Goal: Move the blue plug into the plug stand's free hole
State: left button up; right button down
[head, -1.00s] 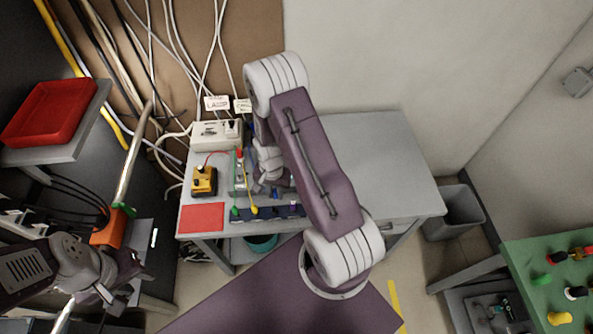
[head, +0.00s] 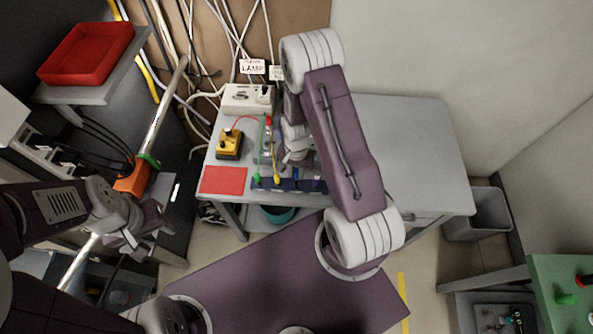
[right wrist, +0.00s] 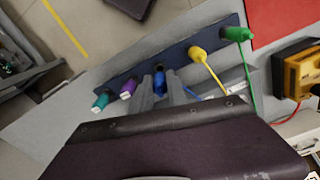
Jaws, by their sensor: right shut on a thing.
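The plug stand is a dark blue bar (right wrist: 178,57) along the bench's front edge, and it also shows in the head view (head: 292,185). It holds a teal plug (right wrist: 101,102), a purple plug (right wrist: 128,88), a yellow plug (right wrist: 198,54) and a green plug (right wrist: 237,34). The blue plug (right wrist: 159,84) is between the fingers of my right gripper (right wrist: 161,92), which is shut on it. It is at the stand's gap between purple and yellow; I cannot tell whether it is inserted. My left gripper (head: 130,237) is far left of the bench, its jaw opening unclear.
A yellow box (head: 229,145), a red mat (head: 223,180) and a white socket box (head: 247,98) are on the bench (head: 420,150). The yellow and green plugs trail cables beside my right gripper. The bench's right side is clear. A red tray (head: 87,54) stands at upper left.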

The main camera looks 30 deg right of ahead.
aim_at(297, 178)
jog(key=shift+f+b, duration=0.3)
jog(key=shift+f, duration=0.45)
pick_arm(q)
jog(key=shift+f, duration=0.6)
jog(key=shift+r, duration=0.15)
pick_arm(e)
jog(key=shift+r, duration=0.1)
